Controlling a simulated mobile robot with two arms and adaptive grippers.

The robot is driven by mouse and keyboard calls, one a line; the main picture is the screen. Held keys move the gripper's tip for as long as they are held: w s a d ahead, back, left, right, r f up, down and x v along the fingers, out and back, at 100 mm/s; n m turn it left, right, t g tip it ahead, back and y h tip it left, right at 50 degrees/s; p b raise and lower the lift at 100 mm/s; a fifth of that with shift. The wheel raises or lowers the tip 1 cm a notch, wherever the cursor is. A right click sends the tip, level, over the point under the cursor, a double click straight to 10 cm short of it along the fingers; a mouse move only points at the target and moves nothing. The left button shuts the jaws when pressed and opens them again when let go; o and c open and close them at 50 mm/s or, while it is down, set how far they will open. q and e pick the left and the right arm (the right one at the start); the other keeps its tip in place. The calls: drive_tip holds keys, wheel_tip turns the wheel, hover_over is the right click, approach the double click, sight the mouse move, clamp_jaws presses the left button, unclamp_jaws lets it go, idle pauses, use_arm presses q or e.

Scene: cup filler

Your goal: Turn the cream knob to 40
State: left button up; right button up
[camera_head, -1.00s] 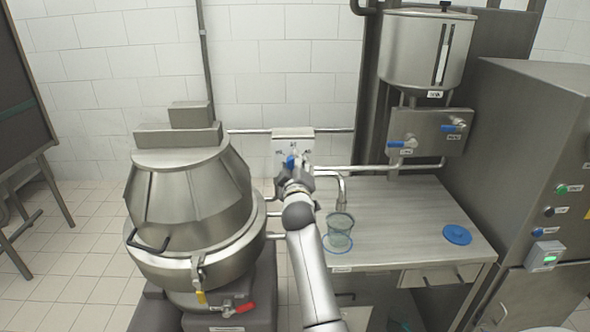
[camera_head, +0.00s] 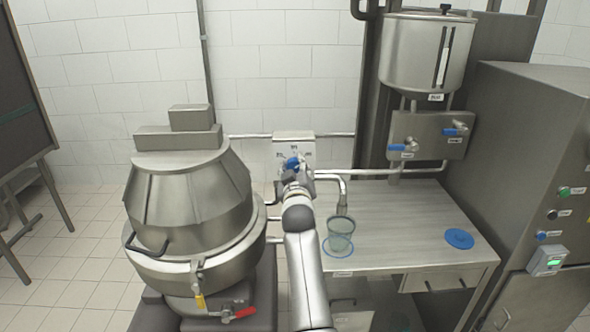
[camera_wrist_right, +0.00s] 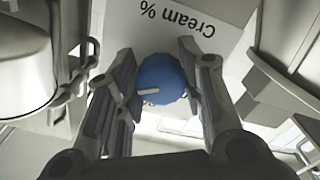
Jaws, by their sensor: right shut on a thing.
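The cream knob (camera_wrist_right: 162,80) is blue with a pale pointer bar, on a white panel (camera_wrist_right: 215,22) lettered "Cream %", upside down in the right wrist view. In the head view the blue knob (camera_head: 291,163) shows on the panel (camera_head: 293,138) on the back wall, partly hidden by my gripper. My right gripper (camera_head: 294,172) is shut on the knob; its fingers stand on both sides of it in the right wrist view (camera_wrist_right: 158,88). The scale numbers around the knob are too small or hidden to read, so the exact setting cannot be told. My left gripper is out of view.
A clear cup (camera_head: 340,234) stands on the steel table (camera_head: 400,225) under a bent spout (camera_head: 343,190), right of my arm. A blue lid (camera_head: 459,238) lies farther right. A large steel kettle (camera_head: 185,205) stands close on the left. Pipes run beside the panel.

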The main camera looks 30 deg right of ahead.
sight(295, 161)
drive_tip(key=shift+f, duration=0.15)
drive_tip(key=o, duration=1)
drive_tip(key=shift+o, duration=0.2)
wheel_tip(295, 161, up, 10)
drive_tip(key=shift+s+r, duration=0.1)
